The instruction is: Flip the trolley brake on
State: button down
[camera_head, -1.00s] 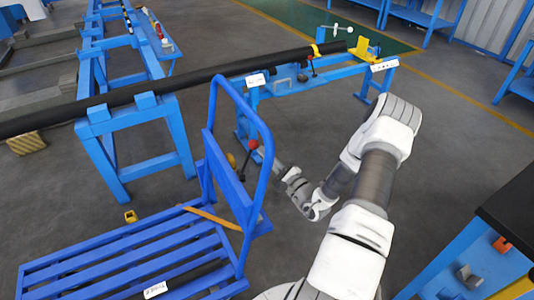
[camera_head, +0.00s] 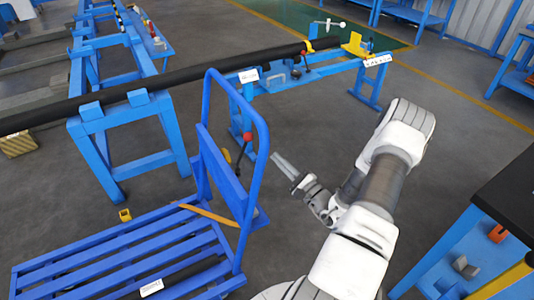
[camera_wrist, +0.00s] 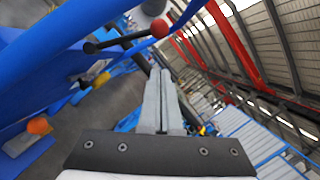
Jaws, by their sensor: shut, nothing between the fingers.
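The blue trolley (camera_head: 208,242) stands at the left front with its upright tube handle frame (camera_head: 263,165) facing my arm. A lever with a red ball (camera_head: 247,136) shows at this frame. In the wrist view the red ball (camera_wrist: 159,28) caps a dark lever arm (camera_wrist: 122,40), above and slightly left of my fingertips. My gripper (camera_head: 277,157) is to the right of the frame, its fingers pointing up-left towards the lever. In the wrist view my gripper (camera_wrist: 161,72) has its fingers together and empty, apart from the ball. The lever's lower end is partly hidden by the frame.
A long black pipe (camera_head: 200,78) lies across blue stands behind the trolley. A dark-topped bench (camera_head: 510,205) stands at the right. The floor between my arm and the rear stand is open.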

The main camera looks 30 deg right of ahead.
jog(key=v, duration=0.6)
dwell(0.4)
